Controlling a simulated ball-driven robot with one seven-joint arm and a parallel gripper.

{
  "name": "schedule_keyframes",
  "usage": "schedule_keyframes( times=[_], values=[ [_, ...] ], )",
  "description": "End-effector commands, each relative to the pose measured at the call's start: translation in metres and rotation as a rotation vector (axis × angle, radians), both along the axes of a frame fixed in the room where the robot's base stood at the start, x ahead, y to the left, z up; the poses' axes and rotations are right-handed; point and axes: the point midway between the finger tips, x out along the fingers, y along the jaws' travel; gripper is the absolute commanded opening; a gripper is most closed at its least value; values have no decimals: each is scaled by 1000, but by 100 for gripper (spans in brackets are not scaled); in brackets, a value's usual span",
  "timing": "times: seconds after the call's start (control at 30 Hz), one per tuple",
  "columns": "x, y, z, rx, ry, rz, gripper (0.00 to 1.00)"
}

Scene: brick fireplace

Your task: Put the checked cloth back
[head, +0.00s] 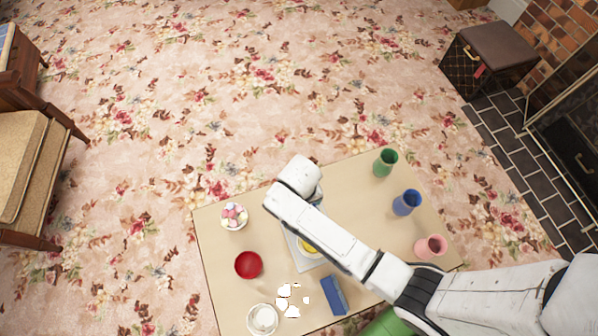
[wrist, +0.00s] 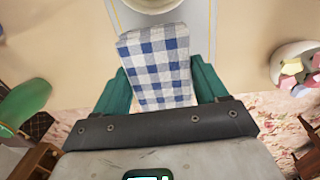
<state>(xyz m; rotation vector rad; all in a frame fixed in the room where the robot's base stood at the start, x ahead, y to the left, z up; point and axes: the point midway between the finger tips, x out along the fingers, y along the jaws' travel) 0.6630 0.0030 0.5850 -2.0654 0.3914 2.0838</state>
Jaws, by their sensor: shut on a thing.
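The blue-and-white checked cloth (wrist: 158,62) is between the two green fingers of my gripper (wrist: 161,72) in the wrist view. The fingers are shut on it, and the cloth sticks out beyond the fingertips. A grey tray with a thin yellow line (wrist: 199,22) lies beyond the cloth, with part of a round pale dish (wrist: 152,4) at the top edge. In the head view my arm hides the cloth and the gripper's fingers. It also covers much of the grey tray (head: 297,252), where something yellow (head: 309,247) shows.
The table (head: 222,275) also bears a bowl of pastel pieces (head: 234,217), a red bowl (head: 248,264), a white bowl (head: 262,319), white pieces (head: 291,300) and a blue box (head: 334,295). Green (head: 385,162), blue (head: 407,202) and pink (head: 431,246) cups stand along the right side.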

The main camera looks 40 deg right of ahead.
Motion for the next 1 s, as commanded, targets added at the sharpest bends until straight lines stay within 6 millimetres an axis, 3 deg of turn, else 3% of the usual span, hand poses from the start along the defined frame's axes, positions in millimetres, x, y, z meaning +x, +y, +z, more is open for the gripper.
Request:
schedule_keyframes(
  times=[0.33, 0.5, 0.93, 0.97, 1.0],
  values=[
    [21, 2, -28, 0, 1, 1, 44],
    [20, 2, -51, 1, 1, 2, 44],
    [19, 2, -57, 1, 0, 1, 44],
    [19, 2, -57, 1, 0, 1, 74],
    [19, 2, -56, 1, 0, 1, 78]
  ],
)
